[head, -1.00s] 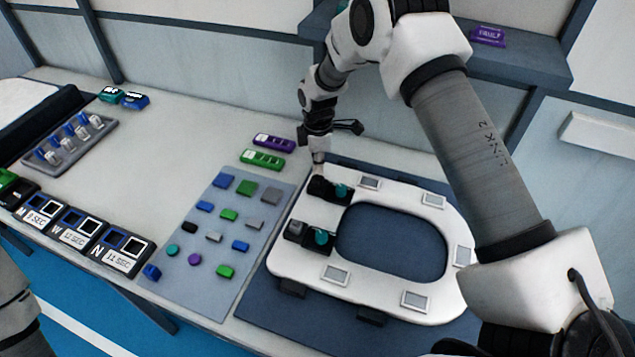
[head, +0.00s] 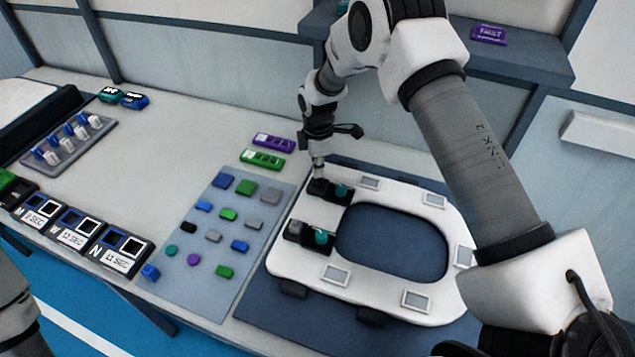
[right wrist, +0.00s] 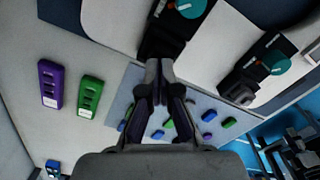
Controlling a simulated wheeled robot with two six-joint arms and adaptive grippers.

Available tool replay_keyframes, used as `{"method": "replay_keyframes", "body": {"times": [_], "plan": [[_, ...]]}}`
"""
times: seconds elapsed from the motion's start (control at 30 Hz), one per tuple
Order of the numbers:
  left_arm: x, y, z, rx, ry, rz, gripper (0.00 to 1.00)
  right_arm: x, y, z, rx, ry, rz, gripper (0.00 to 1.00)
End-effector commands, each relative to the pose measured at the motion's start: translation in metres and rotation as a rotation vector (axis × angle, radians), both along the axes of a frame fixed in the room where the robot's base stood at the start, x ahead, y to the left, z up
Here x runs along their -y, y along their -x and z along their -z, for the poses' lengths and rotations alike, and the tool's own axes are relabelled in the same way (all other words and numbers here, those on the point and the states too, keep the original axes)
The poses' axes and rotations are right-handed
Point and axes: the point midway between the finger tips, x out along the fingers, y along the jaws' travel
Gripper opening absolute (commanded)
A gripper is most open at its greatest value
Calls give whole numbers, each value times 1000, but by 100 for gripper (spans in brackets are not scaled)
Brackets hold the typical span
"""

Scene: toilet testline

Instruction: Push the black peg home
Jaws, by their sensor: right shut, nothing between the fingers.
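The white toilet seat (head: 385,288) lies on a dark blue mat, with two black hinge blocks at its left end. The far black block (head: 322,188) has a teal round knob (head: 342,191) beside it. The near black block (head: 308,236) has a teal knob too. My right gripper (head: 318,174) is shut and empty, pointing down at the far block. In the right wrist view, its fingertips (right wrist: 161,66) are right at that block's edge; I cannot tell whether they touch. A separate black peg cannot be told apart from the black block. My left gripper is out of view.
A grey-blue pad (head: 215,265) with several coloured pieces, one black (head: 188,227), lies left of the seat. Green (head: 262,159) and purple (head: 273,142) holders lie behind. Timer boxes (head: 120,248) line the front edge. A shelf (head: 500,58) overhangs the back right.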

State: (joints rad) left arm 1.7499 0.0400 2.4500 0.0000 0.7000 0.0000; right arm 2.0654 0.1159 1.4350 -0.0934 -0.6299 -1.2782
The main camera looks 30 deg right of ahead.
Motion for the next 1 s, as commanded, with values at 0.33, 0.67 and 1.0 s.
{"method": "replay_keyframes", "body": {"times": [0.33,0.67,1.0], "plan": [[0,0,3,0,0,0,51,0,0,6,0,0,0,0],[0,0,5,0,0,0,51,0,0,9,-1,0,0,0],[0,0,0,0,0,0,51,0,0,3,0,0,0,0]]}}
